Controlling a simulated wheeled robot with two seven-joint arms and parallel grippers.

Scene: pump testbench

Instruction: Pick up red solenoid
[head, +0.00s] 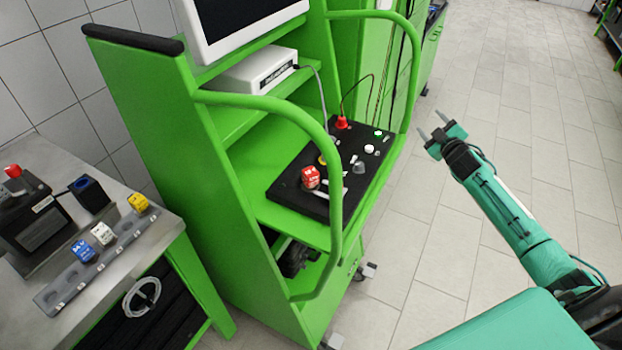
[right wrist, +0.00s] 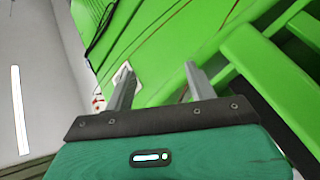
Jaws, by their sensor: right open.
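The red solenoid (head: 311,178), a small red block with white lettering, sits on the black panel (head: 290,192) on the green testbench's shelf. My right gripper (head: 431,136) is open and empty. In the head view it is in the air to the right of the testbench, apart from the solenoid. The right wrist view shows its two fingers (right wrist: 158,88) spread, with green metal beyond them. The red solenoid is not recognisable in the right wrist view. My left gripper is out of view.
A green curved handrail (head: 335,150) stands in front of the panel. A red fitting (head: 341,122) with a cable is at the panel's back. The floor at right is clear.

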